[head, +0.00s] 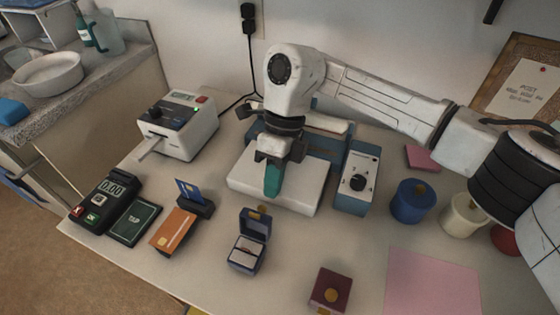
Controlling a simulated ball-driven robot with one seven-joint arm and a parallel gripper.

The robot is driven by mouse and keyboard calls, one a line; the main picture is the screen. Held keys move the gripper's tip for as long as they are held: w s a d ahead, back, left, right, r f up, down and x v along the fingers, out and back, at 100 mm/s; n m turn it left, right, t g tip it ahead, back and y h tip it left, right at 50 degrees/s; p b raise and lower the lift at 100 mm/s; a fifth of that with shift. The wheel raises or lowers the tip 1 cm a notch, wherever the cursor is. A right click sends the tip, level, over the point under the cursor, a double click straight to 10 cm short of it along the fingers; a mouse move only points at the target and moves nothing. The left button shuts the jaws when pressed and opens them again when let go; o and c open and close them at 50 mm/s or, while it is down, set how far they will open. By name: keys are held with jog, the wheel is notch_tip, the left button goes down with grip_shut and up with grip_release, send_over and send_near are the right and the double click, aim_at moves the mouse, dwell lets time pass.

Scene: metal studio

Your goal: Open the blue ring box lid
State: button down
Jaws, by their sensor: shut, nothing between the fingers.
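The blue ring box (247,252) stands near the front of the bench, left of the maroon box. Its lid (254,222) is raised and tilted back, and a pale cushion shows inside the base. My gripper (273,180) is shut, pointing down over the white platform of the machine behind the ring box. It is apart from the box, above and behind the lid. A teal piece shows at the gripper's tips.
A maroon box (329,289) with a gold knob stands front right, beside a pink sheet (433,281). A card holder (194,204), an orange card (173,231) and a card terminal (105,200) lie to the left.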

aim_at(263, 206)
jog(key=shift+s+a, duration=0.35)
jog(key=shift+s, duration=0.5)
jog(key=shift+s+a+r+t+p, duration=0.15)
jog(key=shift+s+r+t+p, duration=0.15)
jog(key=shift+s+r+p, duration=0.15)
jog(key=shift+s+a+r+p, duration=0.2)
jog(key=shift+s+p, duration=0.2)
jog(key=shift+s, duration=0.05)
jog(key=shift+r, duration=0.1)
jog(key=shift+r+p, duration=0.55)
jog(key=shift+r, duration=0.2)
jog(key=a+v, duration=0.1)
jog(key=v, duration=0.6)
jog(key=shift+d+r, duration=0.2)
jog(key=shift+d, duration=0.2)
